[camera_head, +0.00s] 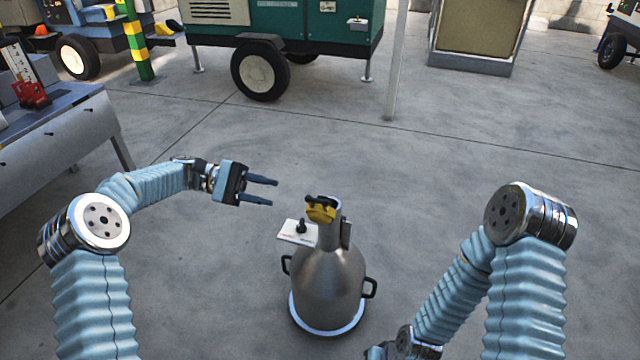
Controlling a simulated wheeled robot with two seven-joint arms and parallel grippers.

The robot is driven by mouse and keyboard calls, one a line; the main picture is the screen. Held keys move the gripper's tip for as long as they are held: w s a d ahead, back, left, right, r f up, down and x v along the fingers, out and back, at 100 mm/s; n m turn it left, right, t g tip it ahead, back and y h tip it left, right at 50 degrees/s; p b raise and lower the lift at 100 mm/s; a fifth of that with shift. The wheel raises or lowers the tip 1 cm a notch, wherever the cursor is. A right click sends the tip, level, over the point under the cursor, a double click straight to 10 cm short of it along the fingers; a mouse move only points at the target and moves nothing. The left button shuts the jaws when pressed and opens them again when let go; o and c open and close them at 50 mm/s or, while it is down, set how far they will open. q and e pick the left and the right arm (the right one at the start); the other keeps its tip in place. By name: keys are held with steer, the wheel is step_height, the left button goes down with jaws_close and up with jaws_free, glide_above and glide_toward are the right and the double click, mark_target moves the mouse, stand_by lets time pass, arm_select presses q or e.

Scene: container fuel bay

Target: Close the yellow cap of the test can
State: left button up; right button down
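The test can (328,268) is a silver metal vessel with a narrow neck and dark side handles. It stands upright on the floor in the lower middle of the head view. Its yellow cap (321,212) shows at the top of the neck, with dark parts above it. I cannot tell how far the cap is open. My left gripper (275,192) is to the left of the neck, apart from it. Its two dark fingers are spread, point right, and hold nothing. My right arm bends down at the lower right, and its gripper fingers are not visible.
A white plate with a black knob (297,232) is beside the neck. A grey bench (60,135) stands at the left. A green wheeled unit (285,30), a thin post (396,70) and a framed box (478,40) stand behind. The concrete floor around the can is clear.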

mark_target(321, 201)
arm_select(q)
steer(key=x, duration=0.9)
steer(key=r+x, duration=0.1)
steer(key=x, duration=0.3)
steer(key=shift+s+d+b, duration=0.15)
steer(key=shift+d+b, duration=0.15)
steer(key=shift+b, duration=0.1)
jaws_close()
